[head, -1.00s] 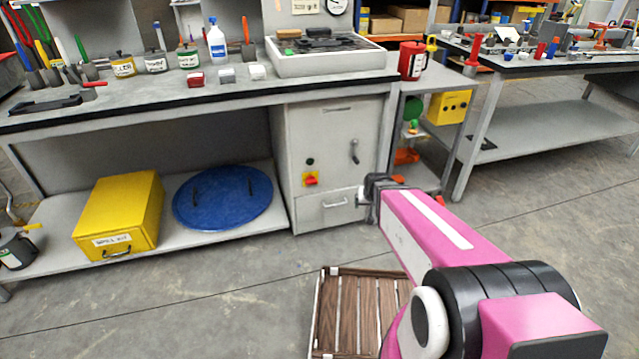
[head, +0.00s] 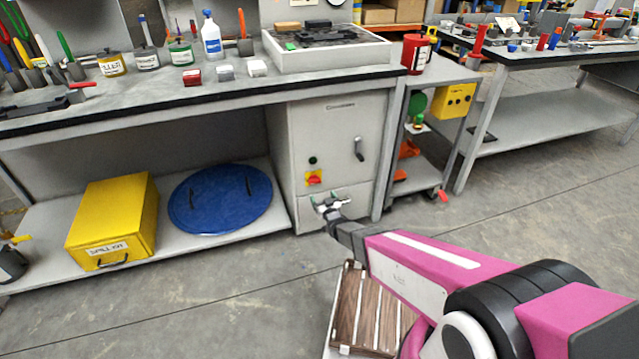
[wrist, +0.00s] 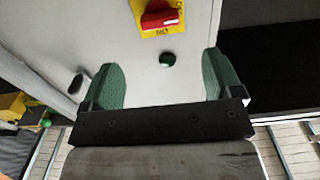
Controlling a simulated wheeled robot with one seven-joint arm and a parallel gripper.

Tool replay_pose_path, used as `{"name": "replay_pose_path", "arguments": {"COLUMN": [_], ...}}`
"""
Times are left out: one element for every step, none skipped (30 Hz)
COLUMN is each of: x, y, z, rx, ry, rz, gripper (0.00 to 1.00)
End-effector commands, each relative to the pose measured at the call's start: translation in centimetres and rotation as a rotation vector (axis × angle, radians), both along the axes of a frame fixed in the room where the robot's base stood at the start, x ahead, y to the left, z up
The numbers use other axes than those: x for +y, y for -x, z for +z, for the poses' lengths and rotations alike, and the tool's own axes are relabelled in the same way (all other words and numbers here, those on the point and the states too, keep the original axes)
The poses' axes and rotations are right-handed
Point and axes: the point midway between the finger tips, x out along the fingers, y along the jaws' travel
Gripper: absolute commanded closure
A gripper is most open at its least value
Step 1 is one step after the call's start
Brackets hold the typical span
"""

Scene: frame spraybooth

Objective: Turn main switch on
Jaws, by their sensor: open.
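The main switch (head: 313,178) is a red knob on a yellow plate, on the front of the grey cabinet under the bench. In the wrist view the red knob (wrist: 160,18) shows at the top edge, its plate partly cut off. My gripper (head: 328,199) is open and empty in front of the cabinet, just below and right of the switch in the head view. Its two green fingers (wrist: 164,75) are spread wide in the wrist view, apart from the knob. A small dark green round button (wrist: 167,59) shows between them.
The cabinet has a dark door handle (head: 359,149) right of the switch and a drawer (head: 352,205) below. A yellow spill kit box (head: 112,220) and a blue round lid (head: 220,198) lie on the lower shelf.

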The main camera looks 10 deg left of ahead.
Motion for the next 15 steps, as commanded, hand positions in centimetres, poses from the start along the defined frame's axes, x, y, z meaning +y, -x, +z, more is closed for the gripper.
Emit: {"name": "replay_pose_path", "arguments": {"x": [0.2, 0.2, 0.3, 0.4, 0.6, 0.8, 1.0, 1.2, 1.5, 1.8, 2.1, 2.4, 2.7, 3.0, 3.4], "y": [-0.2, -0.3, -0.5, -0.7, -1.0, -1.4, -1.7, -2.0, -2.5, -3.0, -3.4, -4.0, -4.5, -5.0, -5.6], "z": [0.0, 0.0, 0.0, 0.0, -0.1, -0.1, -0.1, -0.1, -0.1, -0.1, -0.1, -0.1, -0.1, -0.1, -0.2], "rx": [-0.003, -0.003, -0.002, -0.002, -0.001, -0.001, -0.001, -0.001, -0.001, -0.001, -0.001, -0.002, -0.001, -0.001, 0.000], "ry": [-0.002, -0.002, -0.001, -0.001, -0.001, -0.001, -0.001, -0.001, -0.001, -0.001, -0.001, -0.001, -0.001, -0.001, 0.000], "rz": [0.001, 0.001, 0.000, 0.000, 0.000, 0.000, 0.000, 0.000, 0.000, 0.000, 0.000, 0.000, 0.000, 0.000, 0.000], "gripper": [0.15, 0.15, 0.15, 0.15, 0.15, 0.15, 0.15, 0.15, 0.15, 0.15, 0.15, 0.15, 0.15, 0.15, 0.15]}}
